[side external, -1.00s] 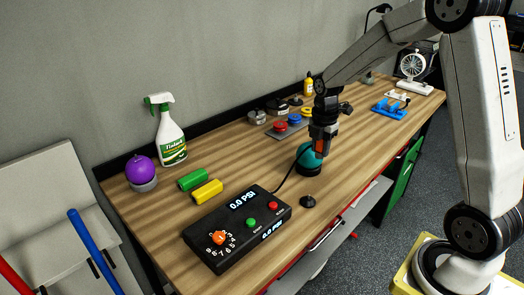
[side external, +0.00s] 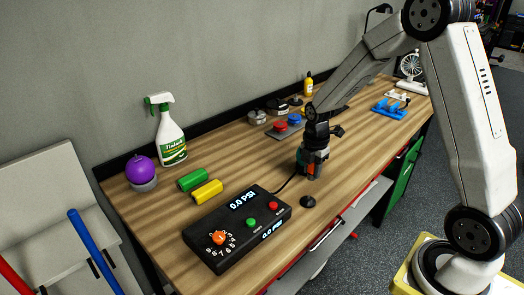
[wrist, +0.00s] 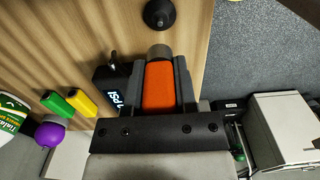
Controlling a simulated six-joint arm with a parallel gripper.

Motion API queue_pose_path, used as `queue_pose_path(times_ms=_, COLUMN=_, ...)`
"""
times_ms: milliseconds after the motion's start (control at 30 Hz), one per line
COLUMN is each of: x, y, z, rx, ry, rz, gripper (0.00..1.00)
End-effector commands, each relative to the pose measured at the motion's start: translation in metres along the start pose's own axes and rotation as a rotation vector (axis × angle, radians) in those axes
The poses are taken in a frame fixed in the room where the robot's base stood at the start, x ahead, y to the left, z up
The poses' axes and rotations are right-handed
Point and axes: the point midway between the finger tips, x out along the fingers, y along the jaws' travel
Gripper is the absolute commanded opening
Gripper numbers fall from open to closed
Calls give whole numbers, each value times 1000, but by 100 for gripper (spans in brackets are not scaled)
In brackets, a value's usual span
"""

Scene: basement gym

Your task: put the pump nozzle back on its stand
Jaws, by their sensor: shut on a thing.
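My gripper (side external: 312,168) is low over the table, pointing down, with its jaws closed on the orange pump nozzle (wrist: 158,86). In the wrist view the nozzle lies between the two dark fingers, and its grey metal end sticks out past them. A small black stand (side external: 308,202) with a round base is on the table in front of the gripper; it also shows at the top of the wrist view (wrist: 158,13), apart from the nozzle. The black pump box (side external: 238,228) reads 0.0 PSI.
A green block (side external: 191,180) and a yellow block (side external: 207,192) lie behind the pump box. A spray bottle (side external: 170,135) and a purple ball (side external: 141,170) stand at the left. Red and blue buttons (side external: 286,123) sit farther back. The table's front edge is near the stand.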

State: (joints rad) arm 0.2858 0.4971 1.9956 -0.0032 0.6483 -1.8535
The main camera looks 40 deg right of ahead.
Motion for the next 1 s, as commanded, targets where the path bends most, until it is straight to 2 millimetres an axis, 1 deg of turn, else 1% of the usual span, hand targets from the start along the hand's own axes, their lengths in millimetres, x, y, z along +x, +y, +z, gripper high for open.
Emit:
queue_pose_path(times_ms=700, x=44, y=0, z=0, rx=0, ry=0, rz=-1, gripper=0)
queue_pose_path(times_ms=1000, x=53, y=0, z=0, rx=0, ry=0, rz=1, gripper=0)
